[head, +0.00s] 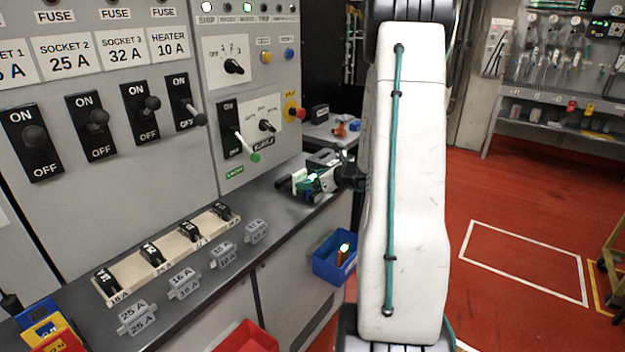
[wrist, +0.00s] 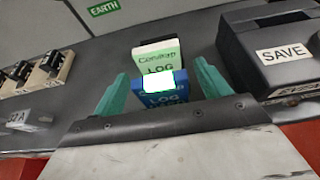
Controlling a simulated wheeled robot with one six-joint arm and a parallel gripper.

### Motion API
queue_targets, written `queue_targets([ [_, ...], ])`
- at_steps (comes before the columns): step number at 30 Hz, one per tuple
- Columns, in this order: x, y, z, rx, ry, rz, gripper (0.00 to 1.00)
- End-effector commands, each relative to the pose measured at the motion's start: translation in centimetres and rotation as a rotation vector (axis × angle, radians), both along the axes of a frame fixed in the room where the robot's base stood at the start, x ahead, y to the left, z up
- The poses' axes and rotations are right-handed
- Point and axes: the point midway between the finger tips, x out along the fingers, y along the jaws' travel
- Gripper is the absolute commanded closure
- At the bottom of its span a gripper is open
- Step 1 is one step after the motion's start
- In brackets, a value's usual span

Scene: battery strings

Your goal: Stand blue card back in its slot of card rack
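The blue card (wrist: 160,90), marked LOG with a bright white patch on its face, is between the teal fingers of my gripper (wrist: 162,84). In the head view my gripper (head: 312,182) is low over the right end of the grey counter, partly hidden by my arm. A white and green card (wrist: 157,56), also marked LOG, stands just behind the blue card. I cannot make out the card rack or its empty slot; the blue card's lower edge is hidden by my gripper.
A black box marked SAVE (wrist: 277,50) stands close to the right of my gripper. A fuse strip (head: 170,254) and several grey labelled blocks (head: 184,283) lie on the counter to the left. A blue bin (head: 334,262) hangs below its front edge. The switch panel (head: 110,65) rises behind.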

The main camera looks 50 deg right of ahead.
Motion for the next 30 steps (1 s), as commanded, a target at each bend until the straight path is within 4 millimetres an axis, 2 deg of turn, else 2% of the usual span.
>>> queue_targets([
  [8,-0.5,-0.1,0.6,-0.001,-0.001,-0.002,0.24],
  [11,-1.9,-0.3,1.2,-0.001,-0.001,-0.004,0.24],
  [22,-9.0,-0.8,4.1,-0.002,-0.001,-0.003,0.24],
  [27,-10.6,-0.9,4.8,0.000,0.000,-0.001,0.24],
  [30,-10.4,0.3,5.5,-0.024,0.004,0.042,0.24],
])
